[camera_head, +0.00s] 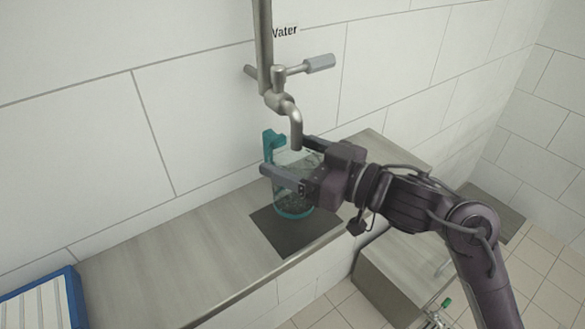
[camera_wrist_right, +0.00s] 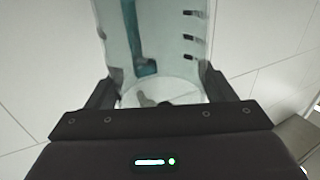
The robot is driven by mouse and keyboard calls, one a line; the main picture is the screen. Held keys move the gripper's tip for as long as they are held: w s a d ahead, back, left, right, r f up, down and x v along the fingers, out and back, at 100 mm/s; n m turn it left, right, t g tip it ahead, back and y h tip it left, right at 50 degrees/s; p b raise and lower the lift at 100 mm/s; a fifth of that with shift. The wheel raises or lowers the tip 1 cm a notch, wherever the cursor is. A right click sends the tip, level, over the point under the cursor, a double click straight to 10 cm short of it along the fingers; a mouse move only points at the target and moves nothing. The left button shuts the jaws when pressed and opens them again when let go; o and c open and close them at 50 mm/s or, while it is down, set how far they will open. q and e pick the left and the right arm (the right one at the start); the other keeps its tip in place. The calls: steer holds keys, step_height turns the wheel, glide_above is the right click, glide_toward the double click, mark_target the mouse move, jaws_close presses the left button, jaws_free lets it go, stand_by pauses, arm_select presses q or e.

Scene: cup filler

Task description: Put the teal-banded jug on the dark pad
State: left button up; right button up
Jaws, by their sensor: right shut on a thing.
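The clear jug (camera_head: 292,203) with a teal handle and teal base band stands upright at the dark pad (camera_head: 270,228), under the tap spout. My right gripper (camera_head: 287,160) is shut around the jug's body from the right. In the right wrist view the jug (camera_wrist_right: 150,40) fills the space between the two fingers (camera_wrist_right: 158,95), with dark level marks on its wall and the teal handle on the far side. I cannot tell for sure whether the jug's base touches the pad. My left gripper is not in view.
A metal tap (camera_head: 285,103) with a lever hangs from a pipe just above the jug. A blue-edged ribbed rack (camera_head: 42,302) lies at the left. The counter (camera_head: 165,265) between rack and pad is clear. A lower grey cabinet (camera_head: 400,270) stands front right.

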step_height(320, 180, down, 3)
steer(key=shift+f, duration=0.25)
steer(key=shift+f, duration=0.15)
steer(key=o, duration=1.1)
steer(key=shift+d, duration=0.15)
steer(key=b+v, duration=0.1)
steer(key=v, duration=1)
steer(key=shift+s+d+b, duration=0.25)
steer(key=shift+s+b, duration=0.1)
